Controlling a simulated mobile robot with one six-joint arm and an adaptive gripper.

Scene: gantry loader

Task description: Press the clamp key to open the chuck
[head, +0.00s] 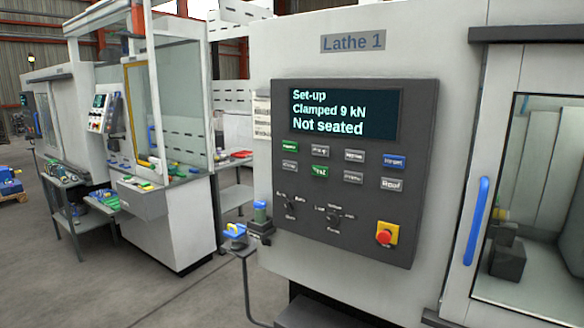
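The control panel (352,259) of Lathe 1 faces me, right of the middle in the head view. Its display (343,114) reads "Set-up", "Clamped 9 kN" and "Not seated". Below are two rows of small keys. A green key (290,147) is at the top left, a second green key (320,171) is in the lower row, and a blue key (394,161) is at the top right; the others are grey. The labels are too small to tell which is the clamp key. I cannot make out the chuck. My gripper is not in view.
Two rotary switches (333,214) and a red stop button (384,237) on yellow sit below the keys. A glazed door with a blue handle (478,221) is at the right. A small stand (238,247) stands left of the panel. Open floor (130,300) lies at the lower left.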

